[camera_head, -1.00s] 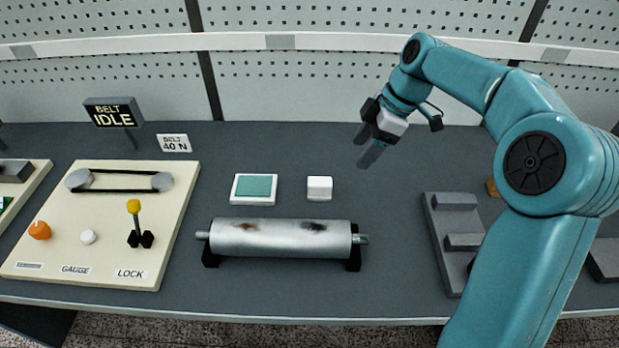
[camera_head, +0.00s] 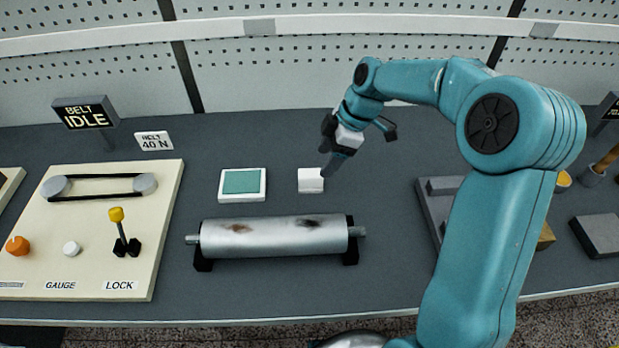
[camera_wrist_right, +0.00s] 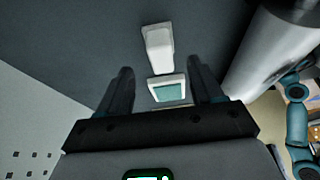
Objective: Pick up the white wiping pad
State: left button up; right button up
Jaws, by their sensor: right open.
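The white wiping pad (camera_head: 311,181) is a small white block on the dark bench, behind the roller. It also shows in the right wrist view (camera_wrist_right: 158,48), beyond the fingertips. My right gripper (camera_head: 328,170) is open and points down close to the pad's right side in the head view. In the right wrist view its two fingers (camera_wrist_right: 160,72) are spread with nothing held between them. I cannot tell whether a fingertip touches the pad. My left gripper is not in view.
A white tray with a teal top (camera_head: 242,185) lies left of the pad. A stained metal roller (camera_head: 273,236) rests on black supports in front. A cream panel (camera_head: 132,275) with knobs and a lever stands left, a grey fixture (camera_head: 431,214) right. Bench behind the pad is clear.

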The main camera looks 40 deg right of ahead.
aim_at(314, 173)
jog(key=shift+x, duration=0.9)
jog(key=p+x, duration=0.1)
jog(key=x, duration=0.4)
jog(key=shift+w+a+f, duration=0.1)
jog(key=shift+w+a, duration=0.1)
jog(key=shift+a, duration=0.1)
jog(key=c, duration=1.1)
